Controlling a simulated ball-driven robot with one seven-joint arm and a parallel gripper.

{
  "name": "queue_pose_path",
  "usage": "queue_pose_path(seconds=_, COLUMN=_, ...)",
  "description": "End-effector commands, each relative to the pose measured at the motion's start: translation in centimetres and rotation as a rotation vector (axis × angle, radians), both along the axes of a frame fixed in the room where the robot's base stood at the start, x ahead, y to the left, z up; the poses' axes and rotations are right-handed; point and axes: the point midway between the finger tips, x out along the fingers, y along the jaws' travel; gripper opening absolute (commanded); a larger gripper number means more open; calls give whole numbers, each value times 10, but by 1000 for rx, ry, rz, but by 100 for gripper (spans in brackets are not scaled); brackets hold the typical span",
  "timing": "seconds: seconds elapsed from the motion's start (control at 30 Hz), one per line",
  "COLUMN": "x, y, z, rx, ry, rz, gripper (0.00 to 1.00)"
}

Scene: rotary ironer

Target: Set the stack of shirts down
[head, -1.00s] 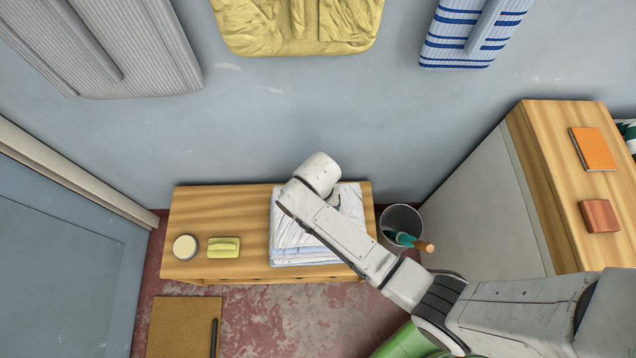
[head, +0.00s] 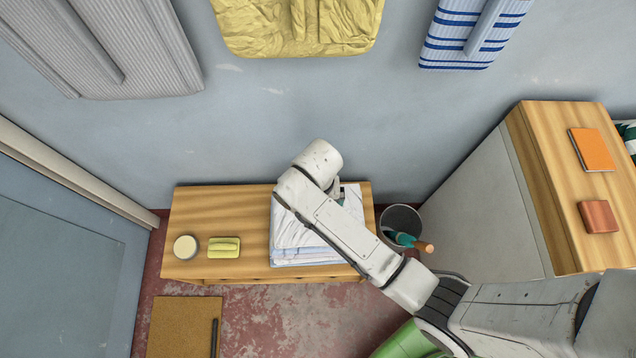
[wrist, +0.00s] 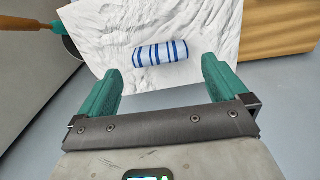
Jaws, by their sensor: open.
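The stack of shirts (head: 290,240), white and pale blue and folded, rests on the wooden bench against the wall. My arm crosses over it in the head view and hides part of its right side. In the wrist view the white top of the stack (wrist: 205,45) lies beyond the fingertips, with a blue-and-white striped piece (wrist: 160,53) on it. My gripper (wrist: 160,75) has its two green fingers wide apart with nothing between them. It is close to the stack; whether a finger touches it I cannot tell.
The wooden bench (head: 188,222) also bears a round cream-topped tin (head: 185,246) and a yellow sponge-like block (head: 224,247). A grey bin (head: 402,218) with a tool in it stands right of the bench. A wood-topped cabinet (head: 550,170) stands further right.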

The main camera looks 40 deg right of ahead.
Motion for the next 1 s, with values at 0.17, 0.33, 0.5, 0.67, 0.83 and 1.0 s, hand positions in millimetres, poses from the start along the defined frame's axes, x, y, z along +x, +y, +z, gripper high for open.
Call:
queue_pose_path(seconds=0.17, x=1, y=0, z=38, rx=0, ry=-3, rz=0, gripper=100)
queue_pose_path(seconds=0.33, x=1, y=0, z=61, rx=0, ry=-3, rz=0, gripper=100)
queue_pose_path(seconds=0.5, x=0, y=0, z=70, rx=0, ry=-1, rz=0, gripper=100)
queue_pose_path(seconds=0.67, x=-1, y=-1, z=71, rx=0, ry=0, rz=1, gripper=100)
queue_pose_path(seconds=0.83, x=-30, y=-20, z=70, rx=1, ry=-11, rz=88, gripper=100)
queue_pose_path(seconds=1.0, x=-93, y=-55, z=80, rx=-8, ry=-45, rz=300, gripper=100)
